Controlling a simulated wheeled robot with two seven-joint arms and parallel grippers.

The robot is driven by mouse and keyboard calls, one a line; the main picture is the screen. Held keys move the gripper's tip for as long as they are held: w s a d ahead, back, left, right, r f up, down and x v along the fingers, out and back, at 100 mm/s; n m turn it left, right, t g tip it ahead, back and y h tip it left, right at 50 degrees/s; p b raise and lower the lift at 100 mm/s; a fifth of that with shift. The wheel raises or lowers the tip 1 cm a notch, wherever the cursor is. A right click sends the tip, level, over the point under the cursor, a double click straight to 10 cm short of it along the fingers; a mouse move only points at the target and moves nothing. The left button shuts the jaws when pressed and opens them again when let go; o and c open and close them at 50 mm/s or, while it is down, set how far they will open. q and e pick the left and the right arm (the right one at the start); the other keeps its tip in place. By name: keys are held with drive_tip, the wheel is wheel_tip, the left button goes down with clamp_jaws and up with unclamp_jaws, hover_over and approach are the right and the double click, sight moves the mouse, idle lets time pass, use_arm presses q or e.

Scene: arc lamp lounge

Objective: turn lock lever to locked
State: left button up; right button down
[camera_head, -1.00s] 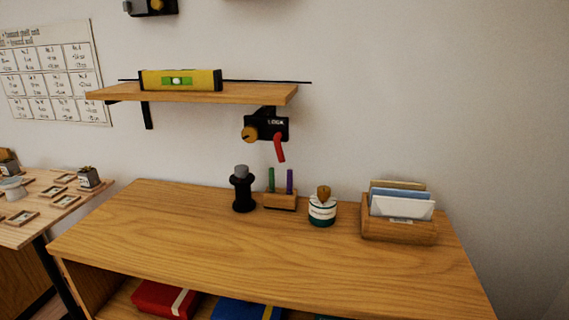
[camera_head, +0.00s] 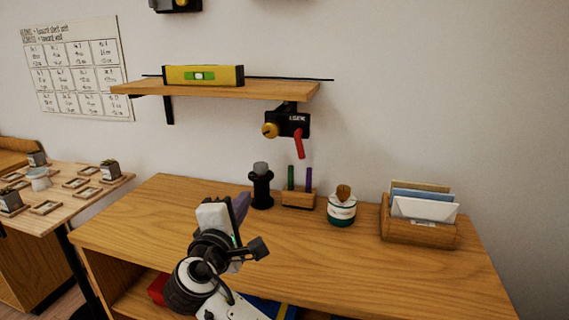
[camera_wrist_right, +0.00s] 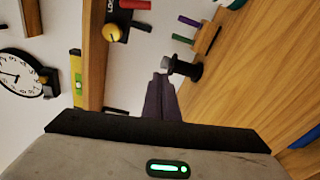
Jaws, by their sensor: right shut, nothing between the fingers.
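The lock is a black box (camera_head: 287,124) with a brass knob (camera_head: 270,130), mounted under the right end of the wall shelf. Its red lever (camera_head: 299,143) hangs down, tilted slightly to the right at its lower end. In the right wrist view the lock's brass knob (camera_wrist_right: 111,32) and red lever (camera_wrist_right: 135,4) show at the top, the lever partly cut off. My right gripper (camera_head: 241,205) is above the cabinet top, below and left of the lock and apart from it. Its fingers (camera_wrist_right: 160,95) are closed together and empty. My left gripper is not in view.
A black cylindrical stand (camera_head: 261,187), a pen holder (camera_head: 299,199), a small jar (camera_head: 341,208) and a letter holder (camera_head: 420,233) stand along the back of the cabinet top (camera_head: 370,275). The shelf (camera_head: 215,91) carries a yellow level (camera_head: 203,76). The air before the lever is clear.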

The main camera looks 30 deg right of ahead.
sight(301, 144)
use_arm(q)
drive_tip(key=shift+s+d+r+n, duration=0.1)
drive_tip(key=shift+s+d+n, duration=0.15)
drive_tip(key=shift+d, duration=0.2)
use_arm(e)
drive_tip(key=d+r+h, duration=0.1)
drive_tip(key=r+g, duration=0.1)
drive_tip(key=r, duration=0.1)
drive_tip(key=d+r+h, duration=0.1)
drive_tip(key=shift+s+d+r+m+h, duration=0.2)
drive_tip(key=shift+s+d+m+h, duration=0.1)
drive_tip(key=shift+d+m, duration=0.1)
use_arm(q)
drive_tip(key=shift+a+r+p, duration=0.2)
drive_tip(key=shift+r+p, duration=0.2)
drive_tip(key=shift+p, duration=0.3)
use_arm(e)
drive_tip(key=w+d+r, duration=0.1)
drive_tip(key=w+d, duration=0.2)
drive_tip(key=d, duration=0.8)
drive_tip(key=shift+w, duration=0.4)
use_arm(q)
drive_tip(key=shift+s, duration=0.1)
